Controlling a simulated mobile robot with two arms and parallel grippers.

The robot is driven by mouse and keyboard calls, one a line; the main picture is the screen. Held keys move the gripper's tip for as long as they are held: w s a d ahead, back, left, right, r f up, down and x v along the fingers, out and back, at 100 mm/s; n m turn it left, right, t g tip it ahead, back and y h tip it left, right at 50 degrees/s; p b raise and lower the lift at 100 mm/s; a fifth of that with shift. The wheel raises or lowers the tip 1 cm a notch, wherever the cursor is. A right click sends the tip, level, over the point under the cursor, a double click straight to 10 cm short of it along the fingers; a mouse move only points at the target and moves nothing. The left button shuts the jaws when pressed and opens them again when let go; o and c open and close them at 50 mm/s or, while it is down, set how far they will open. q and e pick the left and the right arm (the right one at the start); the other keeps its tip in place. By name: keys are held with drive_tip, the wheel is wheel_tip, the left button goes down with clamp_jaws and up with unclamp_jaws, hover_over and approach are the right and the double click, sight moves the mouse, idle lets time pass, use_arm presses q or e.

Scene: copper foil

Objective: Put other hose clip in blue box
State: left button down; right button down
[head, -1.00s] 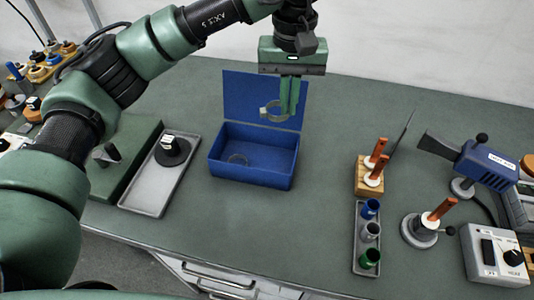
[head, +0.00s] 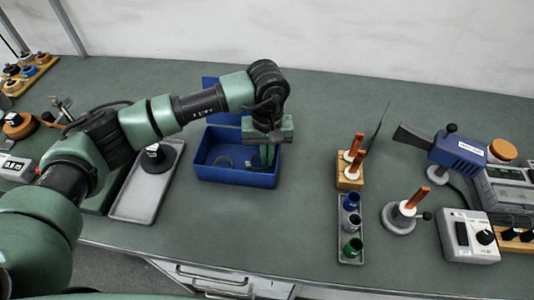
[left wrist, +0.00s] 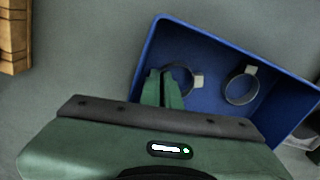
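The blue box (head: 235,178) stands open on the bench with its lid raised at the back. My left gripper (head: 265,156) points down into the right part of the box. In the left wrist view its fingers (left wrist: 162,90) are close together on a metal hose clip (left wrist: 184,80), a ring with a pale screw block. Another hose clip (left wrist: 241,87) lies on the box floor; it also shows in the head view (head: 225,162). The held clip is mostly hidden by the gripper in the head view. My right gripper is in no view.
A grey tray (head: 143,200) with a black round piece lies left of the box. The bench before the box is clear.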

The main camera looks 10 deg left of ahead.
use_arm(q)
drive_tip(key=shift+f, duration=0.2)
drive_tip(key=c, duration=1.9)
unclamp_jaws()
drive_tip(key=shift+c, duration=0.2)
drive_tip(key=shift+r, duration=0.1)
drive_tip(key=shift+r, duration=0.25)
drive_tip(key=shift+w+r, duration=0.1)
drive_tip(key=shift+r, duration=0.2)
wheel_tip(320, 180, up, 11)
drive_tip(key=b, duration=0.3)
